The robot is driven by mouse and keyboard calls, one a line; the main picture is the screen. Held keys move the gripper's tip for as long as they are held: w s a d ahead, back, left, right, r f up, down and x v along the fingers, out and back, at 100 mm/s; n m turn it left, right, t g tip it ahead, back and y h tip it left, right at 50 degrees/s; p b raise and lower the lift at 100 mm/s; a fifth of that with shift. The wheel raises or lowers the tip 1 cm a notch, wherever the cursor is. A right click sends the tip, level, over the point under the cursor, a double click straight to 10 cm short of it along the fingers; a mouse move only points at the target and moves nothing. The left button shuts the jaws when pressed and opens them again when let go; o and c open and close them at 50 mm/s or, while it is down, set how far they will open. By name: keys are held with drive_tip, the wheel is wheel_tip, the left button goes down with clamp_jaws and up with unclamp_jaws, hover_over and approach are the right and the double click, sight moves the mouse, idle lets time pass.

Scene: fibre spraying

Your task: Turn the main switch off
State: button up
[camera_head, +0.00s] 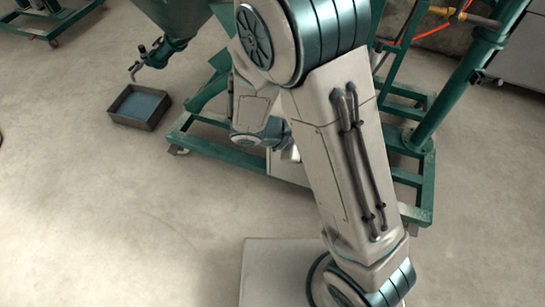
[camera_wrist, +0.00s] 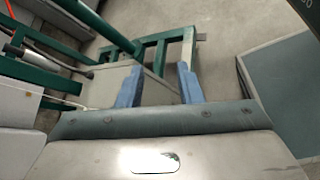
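I cannot make out the main switch in either view. My gripper (camera_wrist: 160,67) shows in the wrist view as two blue fingers set well apart, with nothing between them. Beyond the fingers is a plain grey box or panel (camera_wrist: 107,83) beside a green frame. I cannot tell whether the fingers touch it. In the head view my arm crosses the middle and hides most of the machine behind it, and my gripper cannot be made out there.
The green machine frame (camera_head: 420,195) stands on the floor behind my arm. A green hopper (camera_head: 178,15) hangs at the upper left, with a dark open tray (camera_head: 140,106) on the floor below it. An orange hose (camera_head: 432,32) runs at the upper right. The left floor is mostly clear.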

drive_tip(key=w+a+f+n+t+h+b, duration=0.1)
drive_tip(key=w+a+f+n+t+b, duration=0.2)
drive_tip(key=f, duration=0.4)
drive_tip(key=w+a+f+n+t+b, duration=0.1)
drive_tip(key=a+f+n+t+b, duration=0.2)
drive_tip(key=a+f+n+t, duration=0.4)
drive_tip(key=n+t+y+b, duration=0.5)
drive_tip(key=n+y, duration=0.2)
drive_tip(key=n, duration=0.1)
approach(274, 149)
drive_tip(key=b+x, duration=0.3)
drive_tip(key=x, duration=0.5)
drive_tip(key=shift+w+f, duration=0.15)
drive_tip(key=shift+w, duration=0.15)
clamp_jaws()
